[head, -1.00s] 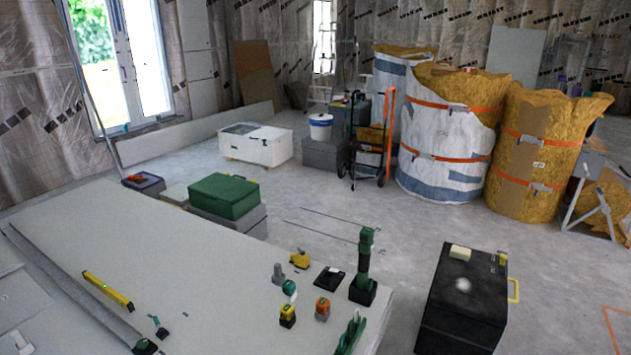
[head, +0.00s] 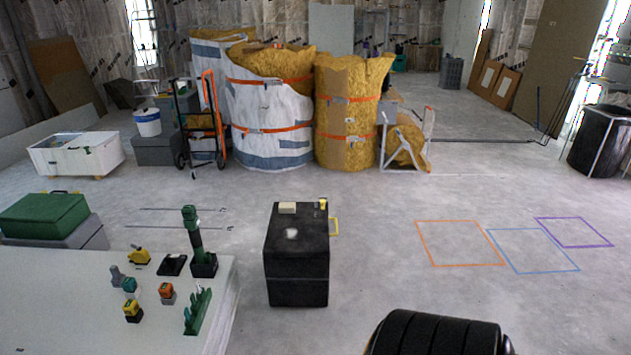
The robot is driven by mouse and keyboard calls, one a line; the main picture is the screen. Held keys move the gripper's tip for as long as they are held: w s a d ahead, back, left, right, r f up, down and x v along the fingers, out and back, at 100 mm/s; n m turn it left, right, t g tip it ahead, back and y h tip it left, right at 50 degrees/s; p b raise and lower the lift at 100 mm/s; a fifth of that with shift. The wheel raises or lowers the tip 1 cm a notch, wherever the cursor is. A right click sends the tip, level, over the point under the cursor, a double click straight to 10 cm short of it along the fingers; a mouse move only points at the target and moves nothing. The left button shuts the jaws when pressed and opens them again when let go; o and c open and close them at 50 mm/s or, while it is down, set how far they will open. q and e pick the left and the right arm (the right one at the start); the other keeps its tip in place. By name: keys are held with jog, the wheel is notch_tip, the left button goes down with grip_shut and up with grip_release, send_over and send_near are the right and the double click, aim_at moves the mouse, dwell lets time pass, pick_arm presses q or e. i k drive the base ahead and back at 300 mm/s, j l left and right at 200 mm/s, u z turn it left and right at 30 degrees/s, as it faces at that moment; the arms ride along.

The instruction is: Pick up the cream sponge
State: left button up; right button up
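The cream sponge (head: 287,208) is a small pale block. It lies on top of a black box (head: 297,270), near its far left edge. A white patch (head: 291,234) marks the box top in front of the sponge. A small yellow and dark item (head: 322,204) sits at the far right corner of the top. Neither gripper shows in the head view, and nothing touches the sponge.
A pale table (head: 60,300) with several tools stands at the left, apart from the box. Orange, blue and purple outlines (head: 460,221) mark clear floor to the right. Large bags (head: 270,146) and a hand truck (head: 208,125) stand behind.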

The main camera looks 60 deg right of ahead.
aim_at(283, 207)
jog(key=l+z, duration=0.2)
jog(key=z, duration=0.2)
jog(key=l+z, duration=0.15)
jog(key=z, duration=0.2)
jog(key=i+l+z, duration=0.15)
jog(key=z, duration=0.25)
jog(key=i+l+z, duration=0.1)
jog(key=z, duration=0.3)
jog(key=i+l, duration=0.45)
jog(key=l, duration=0.1)
